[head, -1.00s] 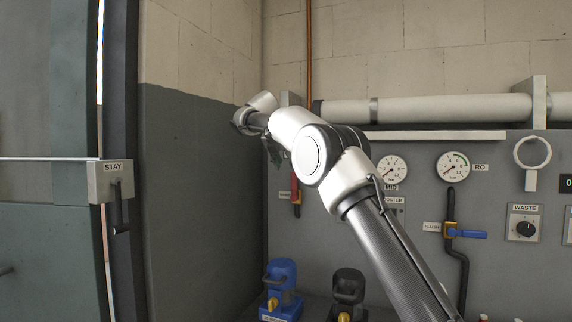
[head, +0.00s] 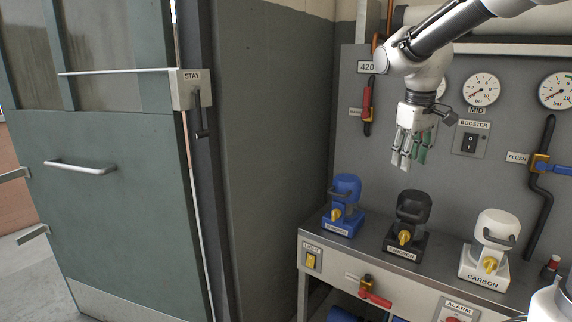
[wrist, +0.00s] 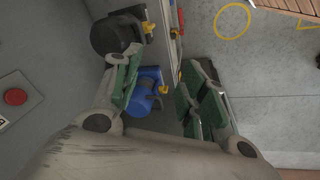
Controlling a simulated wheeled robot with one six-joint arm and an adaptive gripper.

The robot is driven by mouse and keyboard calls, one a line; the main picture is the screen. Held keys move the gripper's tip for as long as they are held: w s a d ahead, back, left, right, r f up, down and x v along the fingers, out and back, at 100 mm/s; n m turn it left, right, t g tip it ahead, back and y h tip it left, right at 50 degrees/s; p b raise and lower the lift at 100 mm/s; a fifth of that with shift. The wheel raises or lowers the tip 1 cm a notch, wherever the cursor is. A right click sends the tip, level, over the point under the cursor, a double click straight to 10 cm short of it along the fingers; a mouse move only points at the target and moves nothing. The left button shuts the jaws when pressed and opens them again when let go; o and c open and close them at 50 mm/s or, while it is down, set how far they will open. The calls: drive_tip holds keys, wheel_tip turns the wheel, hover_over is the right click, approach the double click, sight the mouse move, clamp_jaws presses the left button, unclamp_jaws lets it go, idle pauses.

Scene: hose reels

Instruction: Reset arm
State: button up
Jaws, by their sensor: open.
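My gripper (head: 409,150) shows in the head view at the upper right, hanging from my arm with its fingers pointing down. It is in front of the grey panel and above the bench with the filter housings.
A blue housing (head: 345,193), a black housing (head: 410,208) and a white carbon housing (head: 490,240) stand on the bench (head: 318,243) below. Gauges and valves line the panel (head: 352,150). A green door (head: 120,215) with a stay box (head: 190,90) is at left.

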drive_tip(key=s+d+f+m+t, duration=0.1)
drive_tip(key=s+d+m, duration=0.1)
drive_tip(key=s, duration=1)
drive_tip(key=s+d+f+m+t+y, duration=0.1)
drive_tip(key=s+d+f+m, duration=0.1)
drive_tip(key=s, duration=1.1)
drive_tip(key=shift+d+m, duration=0.6)
drive_tip(key=shift+d, duration=0.25)
